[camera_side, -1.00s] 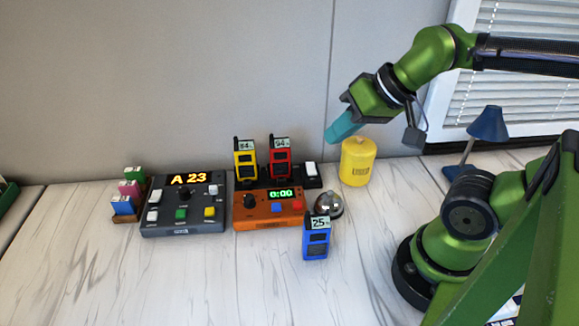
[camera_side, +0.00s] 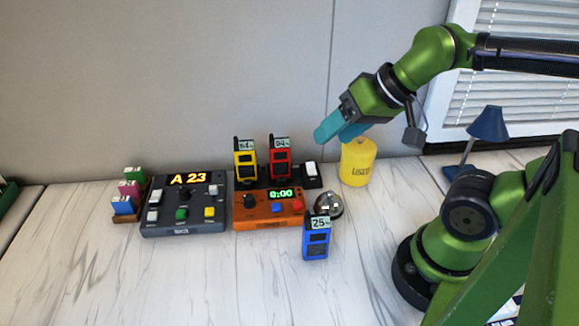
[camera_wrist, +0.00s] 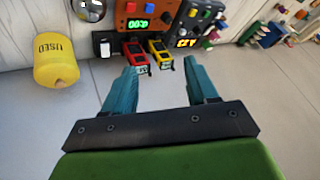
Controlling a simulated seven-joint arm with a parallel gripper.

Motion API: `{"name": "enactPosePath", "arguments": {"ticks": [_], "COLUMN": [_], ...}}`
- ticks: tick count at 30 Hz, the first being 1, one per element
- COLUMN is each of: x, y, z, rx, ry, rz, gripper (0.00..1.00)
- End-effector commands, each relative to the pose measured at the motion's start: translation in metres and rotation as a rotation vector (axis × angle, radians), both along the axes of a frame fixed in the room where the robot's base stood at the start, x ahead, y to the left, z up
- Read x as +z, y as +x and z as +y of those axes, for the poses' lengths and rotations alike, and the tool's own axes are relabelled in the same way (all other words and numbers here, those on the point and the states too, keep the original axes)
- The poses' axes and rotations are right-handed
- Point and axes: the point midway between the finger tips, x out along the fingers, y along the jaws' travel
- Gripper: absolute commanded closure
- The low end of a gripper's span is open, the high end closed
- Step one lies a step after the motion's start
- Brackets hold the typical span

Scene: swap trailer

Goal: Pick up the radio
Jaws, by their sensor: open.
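Three handheld radios are in the side view. A blue radio (camera_side: 316,243) labelled 25 stands on the table at the front. A yellow radio (camera_side: 245,163) and a red radio (camera_side: 280,161) stand upright in a black charger base (camera_side: 313,184) at the back. My gripper (camera_side: 331,136) is open and empty, above and to the right of the charger, near the wall. In the wrist view my gripper (camera_wrist: 160,66) has its fingers apart, with the red radio (camera_wrist: 136,58) and yellow radio (camera_wrist: 160,55) beyond the fingertips. The blue radio is not clear there.
A yellow canister marked USED (camera_side: 357,164) stands right of the charger, below my gripper. An orange timer box (camera_side: 268,222), a silver dome (camera_side: 328,205) and a dark A 23 panel (camera_side: 183,229) are nearby.

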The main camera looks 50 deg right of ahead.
Motion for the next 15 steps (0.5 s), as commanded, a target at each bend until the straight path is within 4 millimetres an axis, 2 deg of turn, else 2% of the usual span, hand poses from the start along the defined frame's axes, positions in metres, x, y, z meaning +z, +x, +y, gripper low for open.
{"name": "enactPosePath", "arguments": {"ticks": [1, 5, 12, 15], "x": [0.0, 0.0, -0.0001, -0.0066], "y": [0.0, 0.0, 0.0, 0.0015], "z": [0.0, 0.0, 0.0001, 0.0005], "rx": [0.0, 0.0, 0.0, 0.002], "ry": [0.0, 0.0, 0.0, 0.001], "rz": [0.0, 0.0, 0.0, 0.028], "gripper": [0.34, 0.15, 0.15, 0.15]}}
